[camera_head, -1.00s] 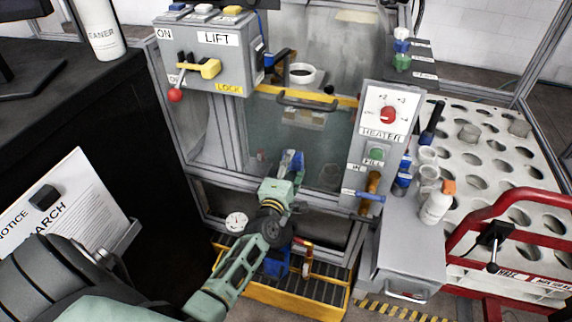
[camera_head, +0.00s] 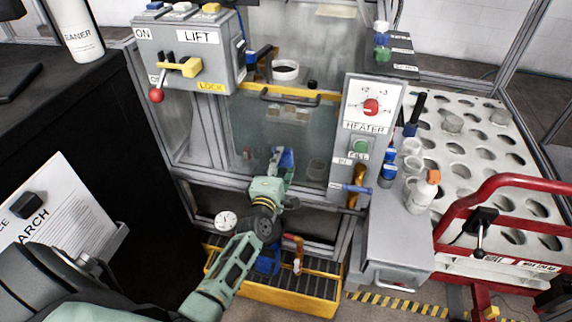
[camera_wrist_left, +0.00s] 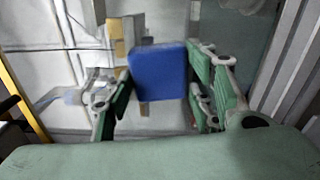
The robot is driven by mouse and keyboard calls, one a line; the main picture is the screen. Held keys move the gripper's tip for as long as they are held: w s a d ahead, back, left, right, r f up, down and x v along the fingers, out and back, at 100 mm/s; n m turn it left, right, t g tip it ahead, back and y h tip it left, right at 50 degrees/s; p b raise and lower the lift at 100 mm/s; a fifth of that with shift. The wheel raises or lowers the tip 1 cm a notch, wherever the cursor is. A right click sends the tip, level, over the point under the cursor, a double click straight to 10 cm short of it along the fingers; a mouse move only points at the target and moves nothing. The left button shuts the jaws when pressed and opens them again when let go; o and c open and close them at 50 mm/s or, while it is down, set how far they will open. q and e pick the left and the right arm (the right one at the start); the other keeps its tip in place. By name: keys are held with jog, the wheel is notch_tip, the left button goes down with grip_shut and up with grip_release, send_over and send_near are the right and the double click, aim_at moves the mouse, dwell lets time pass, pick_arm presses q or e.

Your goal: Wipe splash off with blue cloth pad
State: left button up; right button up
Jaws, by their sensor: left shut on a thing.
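My left gripper (camera_head: 281,164) is shut on the blue cloth pad (camera_head: 286,157), in front of the clear panel of the grey cabinet. In the left wrist view the pad (camera_wrist_left: 158,72) is upright between the two green fingers of the gripper (camera_wrist_left: 160,85). The clear panel (camera_head: 255,135) is hazy, with a yellow top edge and a dark handle. I cannot make out a distinct splash on it. I cannot tell whether the pad touches the panel. My right gripper is not in view.
The lift box (camera_head: 185,50) with its levers is at upper left. The heater box (camera_head: 372,120) stands right of the panel. A yellow-rimmed grate (camera_head: 285,294) lies below. A white bottle (camera_head: 422,192) stands on the grey box at right, near a red rail (camera_head: 480,205).

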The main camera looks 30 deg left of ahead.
pick_arm(q)
jog(key=shift+s+a+r+b, duration=0.1)
jog(key=shift+s+a+b, duration=0.1)
jog(key=shift+a, duration=0.7)
jog(key=shift+s+a+b, duration=0.1)
jog(key=shift+s+a, duration=0.1)
jog(key=shift+a, duration=0.65)
jog(key=shift+s+a+r+b, duration=0.1)
jog(key=shift+s+a+b, duration=0.1)
jog(key=shift+a, duration=0.7)
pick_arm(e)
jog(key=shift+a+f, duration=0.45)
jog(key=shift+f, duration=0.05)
pick_arm(q)
jog(key=shift+s, duration=0.1)
jog(key=shift+s+d+f+p, duration=0.15)
jog(key=shift+s+p, duration=0.15)
jog(key=p, duration=0.2)
send_near(267, 150)
jog(key=shift+f, duration=0.2)
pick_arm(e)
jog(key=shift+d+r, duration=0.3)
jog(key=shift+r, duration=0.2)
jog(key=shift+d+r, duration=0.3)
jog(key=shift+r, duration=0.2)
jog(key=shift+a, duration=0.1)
